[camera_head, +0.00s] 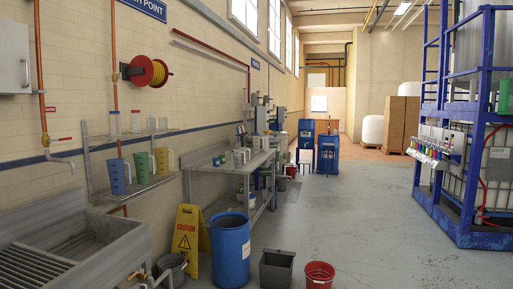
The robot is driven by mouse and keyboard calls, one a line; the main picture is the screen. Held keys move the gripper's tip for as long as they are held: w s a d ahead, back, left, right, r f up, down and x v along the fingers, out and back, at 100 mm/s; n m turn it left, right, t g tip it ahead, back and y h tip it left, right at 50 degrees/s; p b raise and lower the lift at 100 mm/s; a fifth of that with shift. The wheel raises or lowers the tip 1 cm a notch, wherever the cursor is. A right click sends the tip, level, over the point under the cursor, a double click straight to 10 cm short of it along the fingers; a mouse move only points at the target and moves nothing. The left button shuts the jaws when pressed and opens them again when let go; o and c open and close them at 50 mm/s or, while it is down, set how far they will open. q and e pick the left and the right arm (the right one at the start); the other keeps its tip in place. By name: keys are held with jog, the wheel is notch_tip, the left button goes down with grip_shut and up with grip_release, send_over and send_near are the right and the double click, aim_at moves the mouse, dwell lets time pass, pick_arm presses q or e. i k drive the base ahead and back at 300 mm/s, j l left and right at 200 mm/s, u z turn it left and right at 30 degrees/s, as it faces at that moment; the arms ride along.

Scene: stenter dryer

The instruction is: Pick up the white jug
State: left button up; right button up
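A blue jug may be the leftmost of the row. Neither of my grippers is in view.
A steel sink (110,247) lies below the shelf. A yellow caution sign (190,240), a blue drum (230,250), a grey bin (277,270) and a red bucket (319,275) stand on the floor. A blue rack (436,190) is at right. The middle floor is clear.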

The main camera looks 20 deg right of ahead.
aim_at(255, 139)
jog(key=i+l+z, duration=0.85)
jog(key=i+z, duration=0.8)
jog(key=i, duration=0.7)
jog(key=i+j+z, duration=0.2)
jog(key=i, duration=0.65)
jog(key=i+l+z, duration=0.15)
jog(key=i, duration=0.9)
jog(key=i+l+z, duration=0.2)
jog(key=i, duration=0.85)
jog(key=i+j+u, duration=0.25)
jog(key=i+u, duration=0.65)
jog(key=i, duration=0.2)
jog(key=i+l+u, duration=0.1)
jog(key=i+u, duration=0.35)
jog(key=i, duration=0.15)
jog(key=i+l+u, duration=0.45)
jog(key=i+j+u, duration=0.3)
jog(key=i+u, duration=0.15)
jog(key=i+j+u, duration=0.15)
jog(key=i+u, duration=0.7)
jog(key=i+l+u, duration=0.25)
jog(key=i+u, duration=0.2)
jog(key=i+l, duration=0.05)
jog(key=i, duration=0.05)
